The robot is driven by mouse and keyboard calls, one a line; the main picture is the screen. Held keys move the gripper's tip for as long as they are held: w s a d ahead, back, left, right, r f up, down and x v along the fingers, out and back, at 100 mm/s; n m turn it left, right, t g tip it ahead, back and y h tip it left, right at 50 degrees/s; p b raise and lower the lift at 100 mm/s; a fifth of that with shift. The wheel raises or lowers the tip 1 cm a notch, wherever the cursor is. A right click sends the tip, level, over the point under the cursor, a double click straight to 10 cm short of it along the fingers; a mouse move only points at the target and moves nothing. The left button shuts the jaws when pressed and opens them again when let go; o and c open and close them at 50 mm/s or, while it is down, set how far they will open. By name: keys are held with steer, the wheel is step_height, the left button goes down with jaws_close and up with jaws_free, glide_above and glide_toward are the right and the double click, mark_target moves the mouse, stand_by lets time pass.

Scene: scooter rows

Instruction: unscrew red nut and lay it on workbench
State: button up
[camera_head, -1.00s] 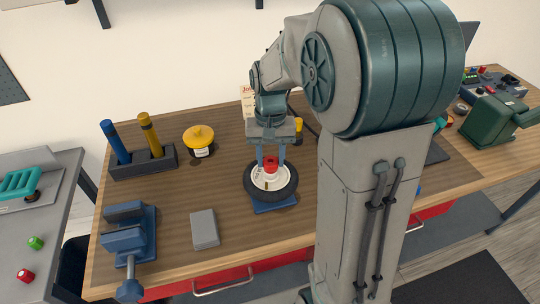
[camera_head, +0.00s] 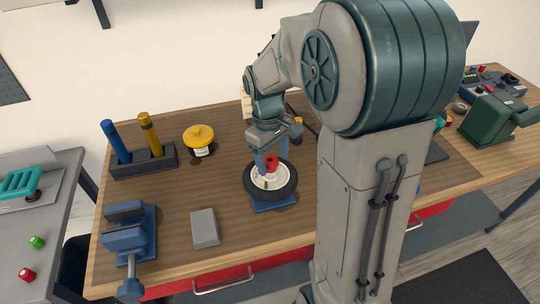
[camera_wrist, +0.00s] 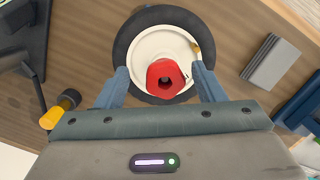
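The red nut (camera_head: 271,162) sits at the centre of the white hub of a small wheel with a black tyre (camera_head: 256,187). The wheel lies flat on a blue base (camera_head: 275,206) on the wooden workbench (camera_head: 225,180). In the wrist view the nut (camera_wrist: 163,83) shows a dark central hole. My gripper (camera_wrist: 160,70) is over the wheel, pointing down, with its two blue fingers on either side of the nut. A gap shows between each finger and the nut, so it is open and holds nothing. Part of the hub is hidden by the fingers in the head view.
A grey box (camera_head: 204,228) and a blue vise (camera_head: 128,235) are on the front left of the bench. A yellow-lidded jar (camera_head: 199,140) and a holder with blue and yellow tools (camera_head: 145,163) stand behind. Bare wood lies left of the wheel.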

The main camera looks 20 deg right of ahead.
mark_target(267, 156)
steer(key=shift+w+a+r, duration=0.1)
steer(key=shift+a, duration=0.15)
steer(key=shift+r, duration=0.2)
step_height(267, 156, up, 13)
steer(key=w, duration=0.1)
steer(key=shift+w+a, duration=0.2)
steer(key=shift+a, duration=0.15)
steer(key=shift+r, duration=0.1)
steer(key=m+p, duration=0.1)
steer(key=m, duration=0.6)
steer(key=m+y+p, duration=0.1)
steer(key=m, duration=0.6)
steer(key=m+t+y+p, duration=0.1)
steer(key=m, duration=0.6)
steer(key=shift+m, duration=0.4)
